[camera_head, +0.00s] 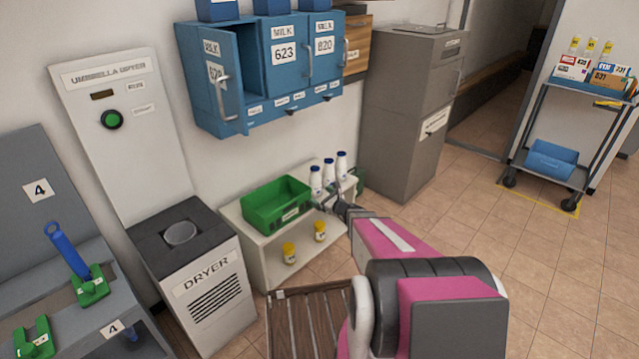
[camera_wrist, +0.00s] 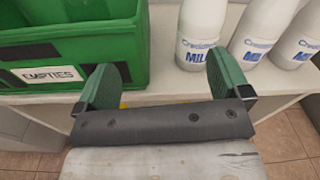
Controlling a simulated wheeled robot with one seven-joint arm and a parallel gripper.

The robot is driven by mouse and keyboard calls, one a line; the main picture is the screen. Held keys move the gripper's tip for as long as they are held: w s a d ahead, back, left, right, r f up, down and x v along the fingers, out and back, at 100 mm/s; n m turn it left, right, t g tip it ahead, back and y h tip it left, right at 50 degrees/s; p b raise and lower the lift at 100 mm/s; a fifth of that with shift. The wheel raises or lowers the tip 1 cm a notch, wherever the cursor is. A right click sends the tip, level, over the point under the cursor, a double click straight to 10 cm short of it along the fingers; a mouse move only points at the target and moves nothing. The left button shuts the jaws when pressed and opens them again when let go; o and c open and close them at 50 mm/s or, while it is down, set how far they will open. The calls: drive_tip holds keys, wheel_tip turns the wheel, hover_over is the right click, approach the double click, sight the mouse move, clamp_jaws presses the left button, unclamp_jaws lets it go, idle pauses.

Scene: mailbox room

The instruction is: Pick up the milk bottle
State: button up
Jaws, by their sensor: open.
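Three white milk bottles with blue caps stand upright in a row on the shelf top, right of the green crate. In the head view they are a left bottle (camera_head: 316,180), a middle bottle (camera_head: 329,173) and a right bottle (camera_head: 342,163). The wrist view shows the left bottle (camera_wrist: 200,35), the middle bottle (camera_wrist: 256,32) and the right bottle (camera_wrist: 298,40), their tops cut off. My gripper (camera_wrist: 167,82) is open and empty in front of the shelf, its right finger close to the left bottle. In the head view my gripper (camera_head: 340,205) is partly hidden.
The green crate (camera_head: 262,222), labelled EMPTIES in the wrist view, stands on the white shelf unit (camera_head: 262,262) beside the left bottle. Yellow jars (camera_head: 289,253) sit on the lower shelf. Blue milk lockers (camera_head: 268,70), one door open, hang above. A grey cabinet (camera_head: 400,120) stands right.

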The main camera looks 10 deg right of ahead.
sight(319, 186)
drive_tip(key=w+m, duration=0.1)
drive_tip(key=w, duration=0.1)
drive_tip(key=w+d+f+m+t+h, duration=0.1)
drive_tip(key=w, duration=0.1)
drive_tip(key=w+m, duration=0.1)
drive_tip(key=w, duration=0.1)
drive_tip(key=shift+w+d+f+t+h, duration=0.2)
drive_tip(key=shift+w+f+t+h, duration=0.05)
drive_tip(key=shift+w+t+h, duration=0.1)
drive_tip(key=shift+r+x, duration=0.2)
drive_tip(key=shift+x, duration=1.2)
drive_tip(key=shift+r+x, duration=0.2)
drive_tip(key=shift+x, duration=1.25)
drive_tip(key=c, duration=1.3)
